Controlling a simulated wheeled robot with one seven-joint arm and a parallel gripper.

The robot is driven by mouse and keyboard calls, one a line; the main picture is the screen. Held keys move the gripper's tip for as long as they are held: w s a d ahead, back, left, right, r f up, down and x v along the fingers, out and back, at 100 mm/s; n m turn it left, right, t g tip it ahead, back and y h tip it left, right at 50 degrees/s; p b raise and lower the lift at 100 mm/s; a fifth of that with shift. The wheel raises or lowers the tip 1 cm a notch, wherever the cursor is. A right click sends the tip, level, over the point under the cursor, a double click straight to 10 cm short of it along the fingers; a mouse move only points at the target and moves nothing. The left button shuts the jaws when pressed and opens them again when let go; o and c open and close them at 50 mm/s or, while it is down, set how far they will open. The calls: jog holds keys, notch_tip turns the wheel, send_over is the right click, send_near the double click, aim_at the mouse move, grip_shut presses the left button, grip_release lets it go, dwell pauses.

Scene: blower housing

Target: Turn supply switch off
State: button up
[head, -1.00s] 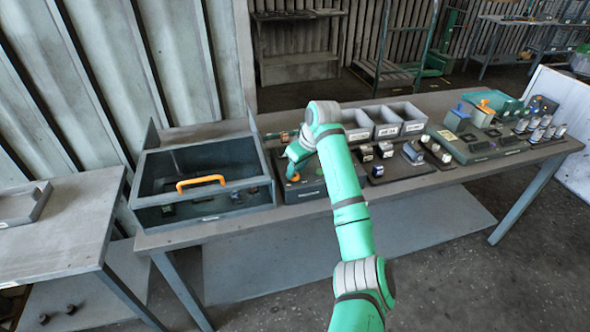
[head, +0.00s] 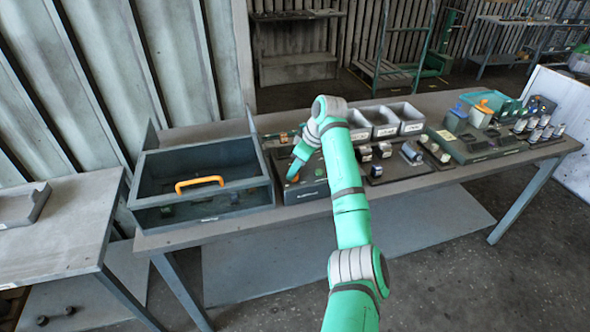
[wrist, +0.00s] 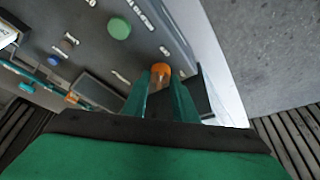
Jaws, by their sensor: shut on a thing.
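The orange switch knob (wrist: 160,70) stands on a dark control panel (wrist: 90,45) in the wrist view. My gripper (wrist: 159,82) is shut on this knob, one green finger on each side. The fingers hide part of the knob, and its exact turn angle cannot be told. In the head view, the control box (head: 306,192) sits on the bench just right of the dark bin, with my gripper (head: 292,176) low over its left part. A round green button (wrist: 119,28) is on the same panel, apart from my fingers.
A dark open bin with an orange handle (head: 200,182) stands close left of the control box. Grey trays (head: 385,124) stand behind to the right. Small parts on a dark board (head: 400,167) lie right of the box. Bare bench is narrow along the front edge.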

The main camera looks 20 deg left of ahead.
jog(key=shift+f, duration=0.1)
jog(key=o, duration=1)
jog(key=shift+s, duration=0.1)
jog(key=v, duration=1.1)
jog(key=shift+a+f, duration=0.1)
